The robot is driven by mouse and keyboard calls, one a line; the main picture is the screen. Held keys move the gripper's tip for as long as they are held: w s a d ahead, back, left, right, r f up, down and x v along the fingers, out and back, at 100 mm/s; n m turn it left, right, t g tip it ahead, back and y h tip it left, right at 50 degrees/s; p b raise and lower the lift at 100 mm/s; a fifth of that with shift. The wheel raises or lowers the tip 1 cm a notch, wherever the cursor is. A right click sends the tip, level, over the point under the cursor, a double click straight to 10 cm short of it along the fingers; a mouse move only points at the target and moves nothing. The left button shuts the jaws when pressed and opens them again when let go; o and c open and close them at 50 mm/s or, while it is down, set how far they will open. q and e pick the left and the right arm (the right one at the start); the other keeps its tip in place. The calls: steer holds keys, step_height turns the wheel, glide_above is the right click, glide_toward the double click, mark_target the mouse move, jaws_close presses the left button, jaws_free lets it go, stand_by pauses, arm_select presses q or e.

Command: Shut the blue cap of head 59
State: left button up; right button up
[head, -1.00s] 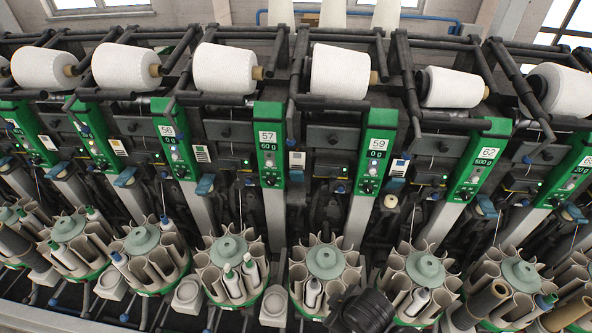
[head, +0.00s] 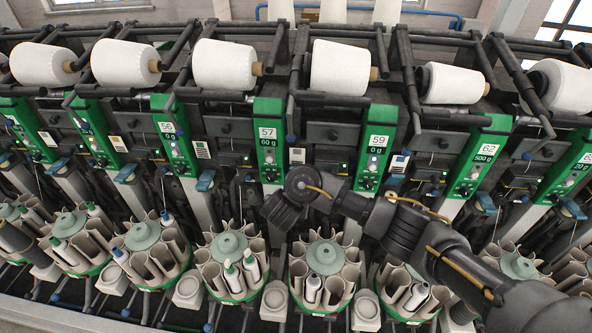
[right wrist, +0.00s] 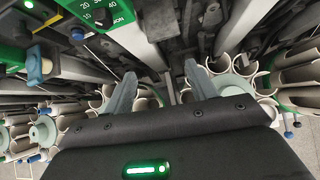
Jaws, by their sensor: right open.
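The green panel numbered 59 (head: 374,150) stands right of centre in the head view. One blue cap (head: 397,181) shows just right of that panel. In the gap between panels 57 and 59, my right arm hides the lower part, and I make out no cap there for certain. My right gripper (right wrist: 160,72) is open and empty, its two pale fingers apart before dark machine parts. In the head view it sits low in that gap, with its fingers hidden. The right wrist view shows a blue cap (right wrist: 38,65) at left, clear of the fingers. My left gripper is out of view.
Panel 57 (head: 268,140) and panel 62 (head: 484,152) flank panel 59. White yarn cones (head: 340,67) line the top. Round magazines (head: 326,262) with tubes stand close below. Grey posts (right wrist: 133,32) run down beside the right gripper.

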steer(key=shift+n, duration=0.4)
steer(key=w+d+b, duration=0.1)
steer(key=w+b, duration=0.1)
steer(key=w, duration=0.2)
steer(key=w+d+b, duration=0.1)
steer(key=w+b, duration=0.2)
steer(key=w, duration=0.1)
steer(key=w+d+b, duration=0.1)
steer(key=w+b, duration=0.2)
steer(key=w, duration=0.1)
steer(key=shift+w+r, duration=0.2)
steer(key=shift+r, duration=0.05)
steer(key=shift+w+d+b, duration=0.1)
steer(key=shift+w+b, duration=0.25)
steer(key=shift+b, duration=0.15)
steer(key=shift+w+d+f+b, duration=0.1)
steer(key=shift+w+b, duration=0.3)
steer(key=shift+b, duration=0.15)
steer(key=shift+c, duration=0.4)
